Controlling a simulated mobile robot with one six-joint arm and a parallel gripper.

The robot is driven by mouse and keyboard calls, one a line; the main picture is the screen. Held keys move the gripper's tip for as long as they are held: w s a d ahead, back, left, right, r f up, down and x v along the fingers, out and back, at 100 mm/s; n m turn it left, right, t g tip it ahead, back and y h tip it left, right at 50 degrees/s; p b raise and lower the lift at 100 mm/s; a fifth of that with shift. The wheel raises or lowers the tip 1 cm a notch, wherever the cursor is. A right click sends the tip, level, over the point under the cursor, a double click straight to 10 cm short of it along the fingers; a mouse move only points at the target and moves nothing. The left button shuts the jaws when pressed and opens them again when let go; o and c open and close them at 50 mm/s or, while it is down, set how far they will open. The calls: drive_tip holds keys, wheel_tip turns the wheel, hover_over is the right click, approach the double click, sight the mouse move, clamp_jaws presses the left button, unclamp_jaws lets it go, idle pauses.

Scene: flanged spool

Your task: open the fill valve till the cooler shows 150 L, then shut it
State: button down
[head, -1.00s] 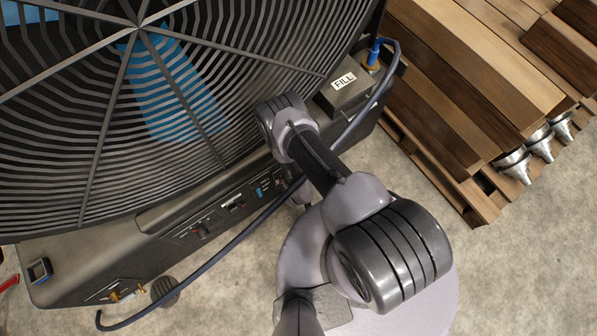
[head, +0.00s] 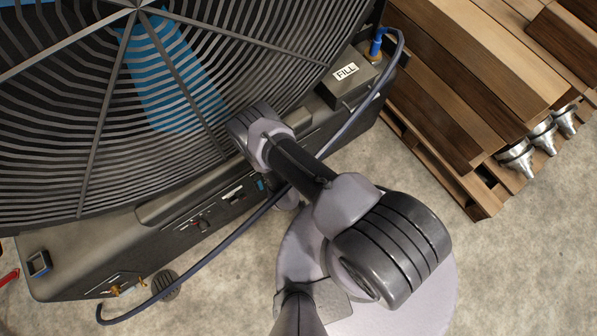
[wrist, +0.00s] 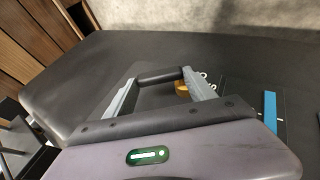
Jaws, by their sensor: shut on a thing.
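The cooler (head: 60,265) is a big dark fan unit with a round grille, with a blue hose along its front. A blue strip, seemingly its level gauge, shows on the panel in the head view (head: 262,184) and the wrist view (wrist: 270,106); I cannot read a level. In the wrist view my gripper (wrist: 162,76) is at the panel, its grey fingers closed on a part I take for the fill valve. A brass piece of the valve (wrist: 182,88) shows beside the right finger; the rest is hidden. In the head view my arm hides the grip.
A box marked FILL (head: 345,72) sits at the cooler's right end, beside the blue hose fitting (head: 377,46). The hose (head: 240,228) crosses close to my arm. A wooden pallet with planks (head: 450,100) and metal funnels (head: 518,157) stands right. Concrete floor lies bare lower right.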

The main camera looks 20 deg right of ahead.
drive_tip(key=shift+c, duration=1.6)
unclamp_jaws()
drive_tip(key=p+v, duration=0.7)
drive_tip(key=v, duration=1)
drive_tip(key=shift+r+p, duration=0.2)
drive_tip(key=shift+p, duration=0.15)
drive_tip(key=shift+s+a, duration=0.1)
